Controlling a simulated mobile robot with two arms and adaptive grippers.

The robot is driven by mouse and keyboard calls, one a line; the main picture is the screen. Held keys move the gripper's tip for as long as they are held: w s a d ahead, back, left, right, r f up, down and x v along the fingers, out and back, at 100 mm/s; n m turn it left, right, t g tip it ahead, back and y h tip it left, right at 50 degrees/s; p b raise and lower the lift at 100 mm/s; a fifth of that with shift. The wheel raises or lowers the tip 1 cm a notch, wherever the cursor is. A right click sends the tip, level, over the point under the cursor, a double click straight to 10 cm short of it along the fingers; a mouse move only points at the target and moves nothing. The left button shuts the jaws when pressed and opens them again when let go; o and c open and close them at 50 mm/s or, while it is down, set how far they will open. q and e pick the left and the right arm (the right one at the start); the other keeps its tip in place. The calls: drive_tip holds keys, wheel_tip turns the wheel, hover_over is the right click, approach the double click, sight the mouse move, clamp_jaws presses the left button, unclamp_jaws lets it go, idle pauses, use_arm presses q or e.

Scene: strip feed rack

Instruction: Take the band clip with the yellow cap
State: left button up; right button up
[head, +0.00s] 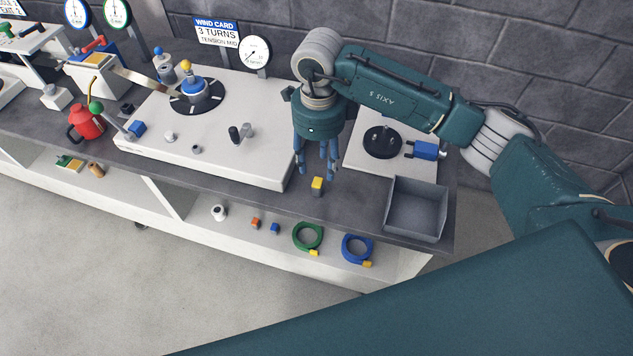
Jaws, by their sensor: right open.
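The band clip with the yellow cap (318,185) stands on the dark worktop near its front edge, to the right of the big white machine plate. Its cap is bright yellow and its body below is dull and small. My right gripper (317,172) points down just behind and above the clip in the picture. Its blue fingers are apart, with nothing between them. Whether any finger touches the clip is hard to tell. My left gripper does not show.
The white machine plate (215,150) lies left of the gripper. A grey open bin (415,222) stands to the right at the table edge. Behind it is a white base (365,163) with a black disc and blue block. A green coil (307,237) and blue coil (357,249) lie on the lower shelf.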

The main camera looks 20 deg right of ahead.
sight(318, 182)
wheel_tip(318, 182, down, 4)
drive_tip(key=shift+r+p, duration=0.25)
drive_tip(key=shift+p, duration=0.1)
drive_tip(key=shift+s+a+f+p, duration=0.15)
drive_tip(key=shift+f+p, duration=0.35)
drive_tip(key=shift+f, duration=0.1)
wheel_tip(318, 182, down, 4)
drive_tip(key=shift+r+p, duration=0.25)
drive_tip(key=shift+p, duration=0.55)
drive_tip(key=shift+f, duration=0.4)
clamp_jaws()
